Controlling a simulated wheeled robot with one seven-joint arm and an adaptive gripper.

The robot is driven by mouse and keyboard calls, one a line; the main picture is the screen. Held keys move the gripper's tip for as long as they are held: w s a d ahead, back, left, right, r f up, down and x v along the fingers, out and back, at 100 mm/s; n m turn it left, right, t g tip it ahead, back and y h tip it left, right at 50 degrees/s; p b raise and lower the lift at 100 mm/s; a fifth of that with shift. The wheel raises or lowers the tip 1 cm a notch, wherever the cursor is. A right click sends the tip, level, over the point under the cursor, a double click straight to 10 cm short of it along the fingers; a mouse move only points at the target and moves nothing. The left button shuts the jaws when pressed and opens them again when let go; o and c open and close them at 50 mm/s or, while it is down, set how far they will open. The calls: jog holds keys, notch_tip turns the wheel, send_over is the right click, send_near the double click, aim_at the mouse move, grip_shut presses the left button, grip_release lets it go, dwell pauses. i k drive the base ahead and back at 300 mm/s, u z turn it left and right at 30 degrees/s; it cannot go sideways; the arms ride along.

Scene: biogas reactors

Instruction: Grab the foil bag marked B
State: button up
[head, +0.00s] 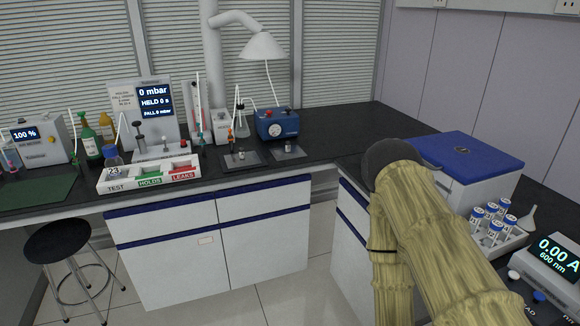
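I see no foil bag and no letter B in the head view. My arm, in a yellowish sleeve, rises from the bottom right and hides part of the right-hand bench. My gripper does not show in this view.
The dark bench (335,143) runs along the back and right. A tray marked TEST, HOLDS, LEAKS (148,184) holds a blue-capped bottle (114,165). A blue-lidded box (470,158), capped vials (493,222) and a display unit (550,262) stand right. A stool (58,242) stands left.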

aim_at(288, 152)
jog(key=u, duration=1.5)
jog(key=i, duration=1.95)
jog(key=z, duration=1.25)
jog(key=i, duration=0.5)
jog(key=z, duration=0.5)
